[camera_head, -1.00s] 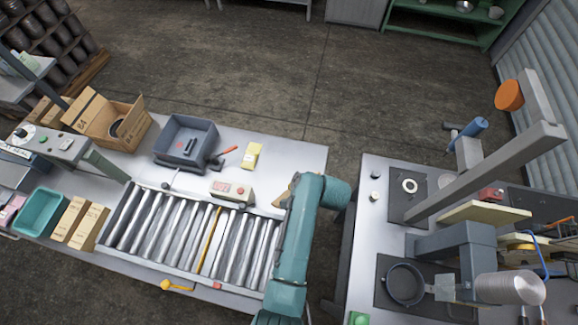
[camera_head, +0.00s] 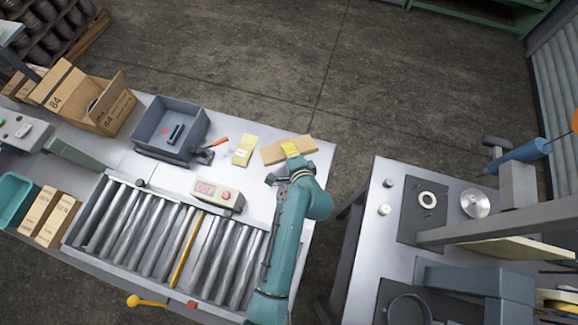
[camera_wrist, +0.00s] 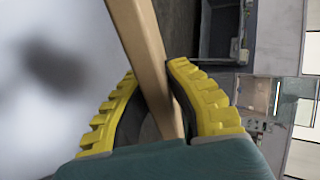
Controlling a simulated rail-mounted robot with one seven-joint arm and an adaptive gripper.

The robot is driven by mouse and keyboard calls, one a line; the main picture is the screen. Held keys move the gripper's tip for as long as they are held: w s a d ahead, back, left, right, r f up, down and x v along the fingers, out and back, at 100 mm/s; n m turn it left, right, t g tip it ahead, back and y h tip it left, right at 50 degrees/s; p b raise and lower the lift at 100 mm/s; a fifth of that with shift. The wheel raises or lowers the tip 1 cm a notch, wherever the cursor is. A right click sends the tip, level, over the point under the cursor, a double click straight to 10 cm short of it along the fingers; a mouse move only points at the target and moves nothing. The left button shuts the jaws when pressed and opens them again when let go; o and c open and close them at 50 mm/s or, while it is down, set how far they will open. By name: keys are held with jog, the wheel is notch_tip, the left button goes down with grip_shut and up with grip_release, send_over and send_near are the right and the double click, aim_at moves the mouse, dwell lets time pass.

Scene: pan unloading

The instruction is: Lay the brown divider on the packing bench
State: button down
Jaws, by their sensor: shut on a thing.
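The brown divider (camera_head: 270,155) is a flat tan strip near the back right corner of the packing bench (camera_head: 250,182). It also shows in the wrist view (camera_wrist: 140,45), running up between the yellow fingers. My gripper (camera_head: 291,149) is shut on it, and in the wrist view its fingers (camera_wrist: 155,85) clasp both sides. I cannot tell whether the divider touches the bench top or is held just above it.
A yellow pad (camera_head: 244,150), a grey bin (camera_head: 149,124) and a red-handled tool (camera_head: 212,144) lie to the left. A control box (camera_head: 217,195) and roller conveyor (camera_head: 150,233) stand in front. A second table (camera_head: 367,225) stands right, across a gap.

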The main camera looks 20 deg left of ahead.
jog(key=shift+f, duration=0.75)
notch_tip(320, 180, down, 10)
jog(key=b, duration=0.9)
jog(key=shift+r, duration=0.2)
jog(key=c, duration=1.4)
grip_release()
